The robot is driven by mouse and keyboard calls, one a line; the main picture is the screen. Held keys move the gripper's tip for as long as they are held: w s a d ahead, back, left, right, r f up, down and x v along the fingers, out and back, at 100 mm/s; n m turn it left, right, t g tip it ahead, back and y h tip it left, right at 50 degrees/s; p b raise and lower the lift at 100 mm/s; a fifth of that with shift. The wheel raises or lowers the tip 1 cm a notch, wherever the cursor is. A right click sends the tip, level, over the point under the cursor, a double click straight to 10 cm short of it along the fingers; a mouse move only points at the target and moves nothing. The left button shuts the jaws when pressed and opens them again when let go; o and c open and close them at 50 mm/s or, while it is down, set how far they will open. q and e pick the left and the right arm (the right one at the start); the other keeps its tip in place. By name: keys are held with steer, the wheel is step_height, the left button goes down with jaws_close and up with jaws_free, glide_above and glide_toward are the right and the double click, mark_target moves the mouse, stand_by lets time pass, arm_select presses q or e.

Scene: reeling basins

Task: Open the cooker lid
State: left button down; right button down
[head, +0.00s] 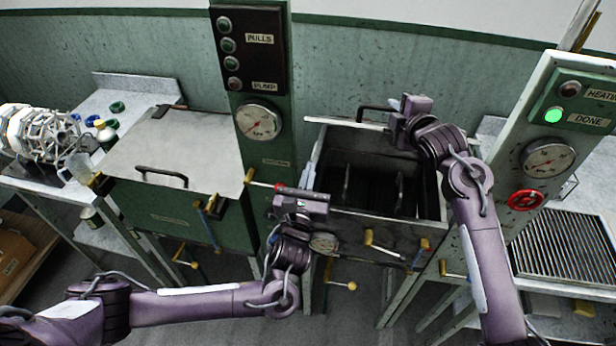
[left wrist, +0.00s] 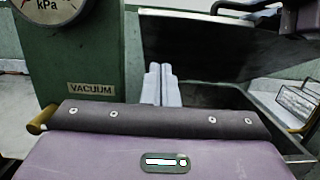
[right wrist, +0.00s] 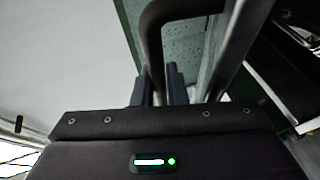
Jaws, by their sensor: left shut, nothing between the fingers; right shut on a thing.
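My right gripper (head: 394,118) is shut on the lid's dark bar handle (head: 372,108), also seen between the fingers in the right wrist view (right wrist: 152,40). My left gripper (head: 308,175) is shut and empty beside the cooker's left rim. In the left wrist view its fingers (left wrist: 161,85) are together, in front of the opening.
A second cooker with a flat closed lid (head: 170,150) stands to the left. A green gauge post (head: 252,90) rises between the cookers, close to my left gripper. A control post (head: 545,150) stands right. Yellow-handled valves (head: 380,245) stick out in front.

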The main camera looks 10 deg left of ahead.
arm_select(q)
steer(key=w+r, duration=0.4)
steer(key=w, duration=0.4)
steer(key=shift+r, duration=0.15)
